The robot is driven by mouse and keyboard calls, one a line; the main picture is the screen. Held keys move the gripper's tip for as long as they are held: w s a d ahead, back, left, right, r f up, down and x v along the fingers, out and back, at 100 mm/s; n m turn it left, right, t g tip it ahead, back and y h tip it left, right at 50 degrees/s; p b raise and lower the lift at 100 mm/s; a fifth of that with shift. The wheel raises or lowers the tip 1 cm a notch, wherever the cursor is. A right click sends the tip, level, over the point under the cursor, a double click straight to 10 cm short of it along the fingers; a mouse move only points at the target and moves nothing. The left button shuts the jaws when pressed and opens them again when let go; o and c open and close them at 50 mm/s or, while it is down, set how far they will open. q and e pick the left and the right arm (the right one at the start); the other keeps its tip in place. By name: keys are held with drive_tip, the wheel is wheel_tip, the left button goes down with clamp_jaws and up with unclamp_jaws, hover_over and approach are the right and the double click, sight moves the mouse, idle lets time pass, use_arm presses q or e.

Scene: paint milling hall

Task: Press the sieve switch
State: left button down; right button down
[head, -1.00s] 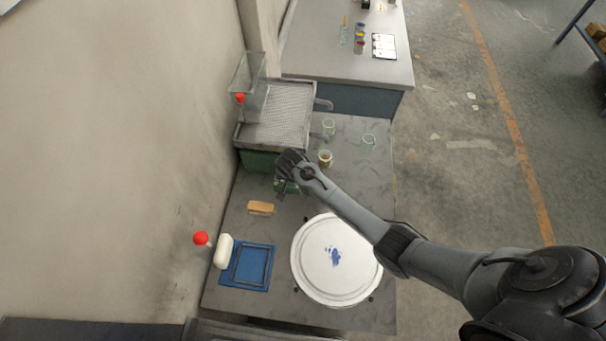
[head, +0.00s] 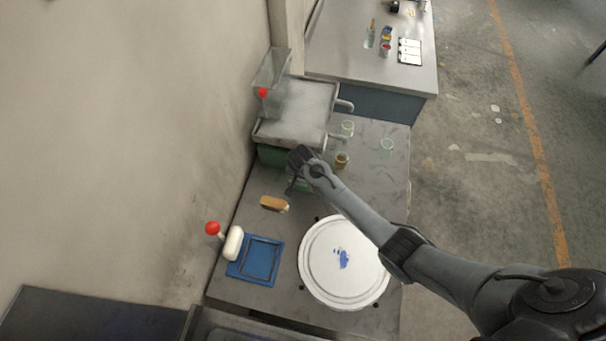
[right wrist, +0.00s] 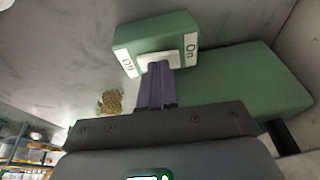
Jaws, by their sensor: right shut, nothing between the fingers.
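The sieve (head: 296,112) is a grey mesh tray on a green base at the back of the table, against the wall. Its switch is a white rocker (right wrist: 146,57) on a green box (right wrist: 160,30) in the right wrist view, with an "Off" label at left and an "On" label at right. My right gripper (right wrist: 158,66) is shut and empty. Its fingertips overlap the middle of the rocker and hide part of it; I cannot tell how far it is pressed. In the head view my right gripper (head: 291,186) is in front of the green base. My left gripper is not in view.
Glass jars (head: 387,147) and a brown-filled jar (head: 342,160) stand right of the sieve. A wall bounds the left.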

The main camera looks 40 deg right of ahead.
drive_tip(key=shift+r, duration=0.1)
wheel_tip(320, 180, up, 4)
drive_tip(key=p, duration=0.5)
drive_tip(key=shift+s+d+r, duration=0.15)
drive_tip(key=shift+s+r, duration=0.15)
drive_tip(key=shift+s, duration=0.05)
drive_tip(key=s+d+b+v, duration=0.1)
drive_tip(key=v, duration=0.8)
drive_tip(key=shift+s, duration=0.1)
